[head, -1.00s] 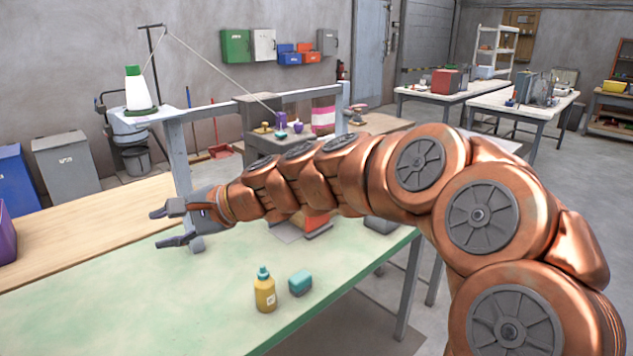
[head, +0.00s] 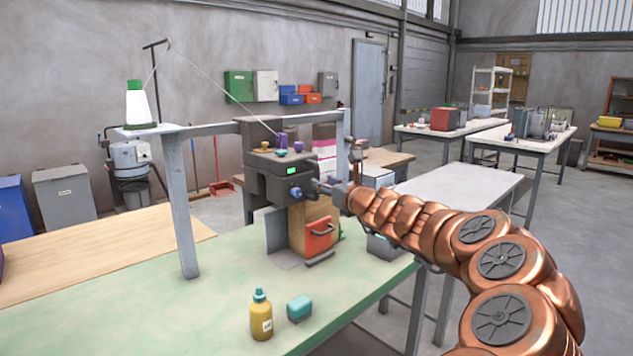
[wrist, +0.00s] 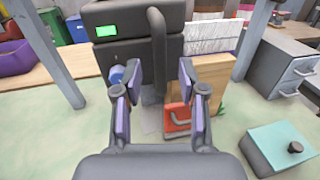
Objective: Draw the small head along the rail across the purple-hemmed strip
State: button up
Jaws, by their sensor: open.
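The small head (head: 270,182) is a dark grey box with a green display, under the grey rail (head: 210,128). In the wrist view the head (wrist: 105,60) fills the upper left, with a blue knob (wrist: 118,74) low on its front. A dark upright handle (wrist: 158,40) appears between my fingertips; I cannot tell whether they touch it. My gripper (wrist: 158,75) is open, and in the head view it (head: 322,186) is at the head's right front. The strip (wrist: 212,36) is white and pleated with a purple edge, right of the head; its lower part is hidden.
An orange box (head: 319,236) with a handle stands below the head against a wooden block (wrist: 215,78). A grey rail post (head: 183,215) stands left. The table's left part is clear.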

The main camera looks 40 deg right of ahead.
aim_at(317, 194)
jog(key=shift+x, duration=2.25)
grip_shut()
